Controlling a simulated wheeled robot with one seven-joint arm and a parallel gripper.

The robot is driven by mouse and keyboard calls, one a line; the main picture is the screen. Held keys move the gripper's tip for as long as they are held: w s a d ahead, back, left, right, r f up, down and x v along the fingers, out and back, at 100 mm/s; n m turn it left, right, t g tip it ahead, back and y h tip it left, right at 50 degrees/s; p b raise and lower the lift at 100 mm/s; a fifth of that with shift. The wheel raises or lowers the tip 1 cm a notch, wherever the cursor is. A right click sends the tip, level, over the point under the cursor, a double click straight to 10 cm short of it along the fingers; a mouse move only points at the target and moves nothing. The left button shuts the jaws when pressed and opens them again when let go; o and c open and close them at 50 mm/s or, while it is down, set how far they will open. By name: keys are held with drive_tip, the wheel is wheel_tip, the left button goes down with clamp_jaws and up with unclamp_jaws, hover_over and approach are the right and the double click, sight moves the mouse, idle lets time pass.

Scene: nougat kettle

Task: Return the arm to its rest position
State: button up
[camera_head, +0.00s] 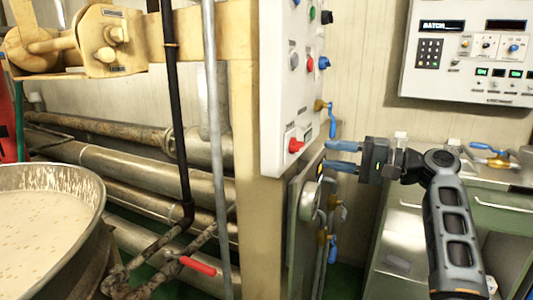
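My gripper (328,156) is right of the picture's middle, at the end of my black and grey arm (450,220). Its two blue fingers point left and stand apart, one above the other, with nothing visible between them. The fingertips appear close to the right edge of the white control box (285,80), near its lower end. Whether they touch anything there cannot be told. The arm is bent, with its forearm running down to the lower right.
A red switch (296,145) is on the control box. Blue-handled valves (332,118) stand along its right side. A grey cabinet (400,245) and a wall panel (470,50) are at the right. A kettle of pale mix (90,185) and pipes (130,165) are at the left.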

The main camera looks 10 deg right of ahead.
drive_tip(key=s+f+m+t+h+p, duration=0.1)
drive_tip(key=s+f+h, duration=0.25)
drive_tip(key=f, duration=0.45)
drive_tip(key=s+a+f+m+h+p, duration=0.1)
drive_tip(key=s+f+h, duration=0.1)
drive_tip(key=s+f, duration=0.5)
drive_tip(key=s+f+m+t+h+p, duration=0.1)
drive_tip(key=s+f+h, duration=0.2)
drive_tip(key=f, duration=0.7)
drive_tip(key=s+f+h, duration=0.3)
drive_tip(key=s+f, duration=0.2)
drive_tip(key=s, duration=0.4)
drive_tip(key=s+a+r+n+h+p, duration=0.1)
drive_tip(key=s+n+h, duration=0.1)
drive_tip(key=s, duration=0.8)
drive_tip(key=s+r+n+h+p, duration=0.1)
drive_tip(key=s+r+n+p, duration=0.1)
drive_tip(key=s, duration=0.8)
drive_tip(key=s+a+r+n+t, duration=0.1)
drive_tip(key=s+r+n, duration=0.2)
drive_tip(key=s+r, duration=0.4)
drive_tip(key=s+a+r+n+t+p, duration=0.1)
drive_tip(key=s+a+r+n, duration=0.1)
drive_tip(key=s+r, duration=0.5)
drive_tip(key=shift+a+r+n, duration=0.2)
drive_tip(key=shift+r+n, duration=0.3)
drive_tip(key=shift+r, duration=0.2)
drive_tip(key=shift+a, duration=0.15)
